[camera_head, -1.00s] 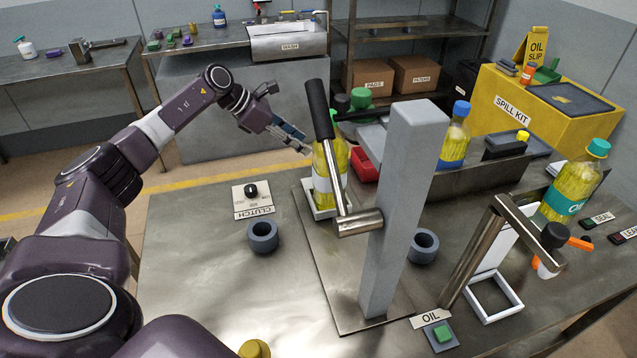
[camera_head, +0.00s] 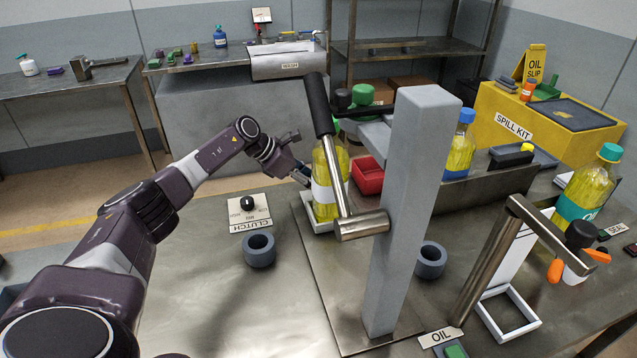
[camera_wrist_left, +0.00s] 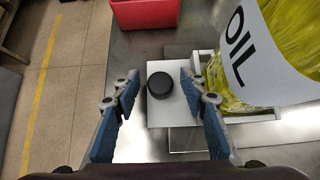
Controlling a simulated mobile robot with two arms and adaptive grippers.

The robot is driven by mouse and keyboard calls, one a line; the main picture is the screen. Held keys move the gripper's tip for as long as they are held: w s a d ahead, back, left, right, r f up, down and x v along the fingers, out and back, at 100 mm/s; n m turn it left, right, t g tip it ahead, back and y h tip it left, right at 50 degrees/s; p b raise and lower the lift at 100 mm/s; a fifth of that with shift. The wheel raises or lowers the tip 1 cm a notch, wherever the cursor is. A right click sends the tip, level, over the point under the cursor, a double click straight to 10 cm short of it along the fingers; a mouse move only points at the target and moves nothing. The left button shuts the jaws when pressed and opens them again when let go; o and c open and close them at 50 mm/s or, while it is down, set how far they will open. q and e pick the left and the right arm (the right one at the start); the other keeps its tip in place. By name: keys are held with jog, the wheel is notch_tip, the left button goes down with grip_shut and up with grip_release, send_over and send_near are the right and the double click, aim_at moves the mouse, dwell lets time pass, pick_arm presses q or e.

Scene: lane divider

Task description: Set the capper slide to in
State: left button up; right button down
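The capper stands on a steel plate, with a grey post (camera_head: 405,210) and a black-handled lever (camera_head: 318,105). Its slide is a white tray (camera_head: 317,226) holding a yellow OIL bottle (camera_head: 328,180) upright. In the left wrist view, a white plate (camera_wrist_left: 172,116) with a round black knob (camera_wrist_left: 161,86) adjoins the tray beside the bottle (camera_wrist_left: 275,50). My left gripper (camera_head: 304,179) is low behind the bottle's left side. Its open blue fingers (camera_wrist_left: 158,80) stand either side of the knob, with gaps visible. The knob is hidden in the head view. My right gripper is not in view.
A red bin (camera_head: 368,178) stands behind the bottle. The CLUTCH dial (camera_head: 248,204) and a grey ring (camera_head: 260,250) lie left of the capper; another ring (camera_head: 430,260) lies right of the post. The table's left front is clear.

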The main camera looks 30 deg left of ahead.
pick_arm(q)
jog(key=shift+w+d+f, duration=0.15)
jog(key=shift+f, duration=0.1)
jog(key=shift+c, duration=0.6)
grip_shut()
